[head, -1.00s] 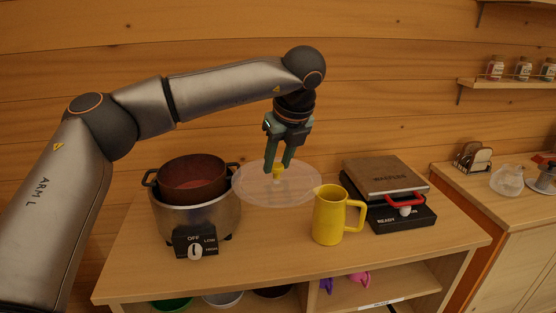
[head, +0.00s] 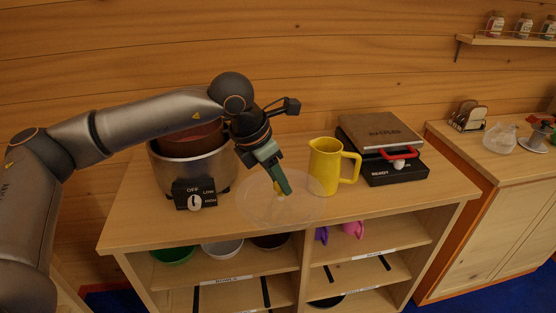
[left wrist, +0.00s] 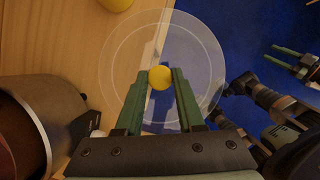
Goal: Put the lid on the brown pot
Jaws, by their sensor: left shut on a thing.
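My left gripper (head: 284,188) is shut on the yellow knob (left wrist: 160,78) of a clear round lid (head: 300,211). It holds the lid over the front edge of the counter, right of the pot; in the left wrist view the lid (left wrist: 206,58) lies partly over blue floor. The brown pot (head: 196,138) sits in a grey metal cooker (head: 205,172) at the counter's left and has no lid on it. My left arm hides much of the pot's top. My right gripper (left wrist: 296,61) shows only in the left wrist view, with its fingers apart and empty, away from the lid.
A yellow pitcher (head: 324,168) stands just behind and right of the lid. A waffle maker (head: 382,133) with a red handle is further right. Shelves (head: 240,262) with bowls and cups lie below the counter. A log wall (head: 330,60) rises behind.

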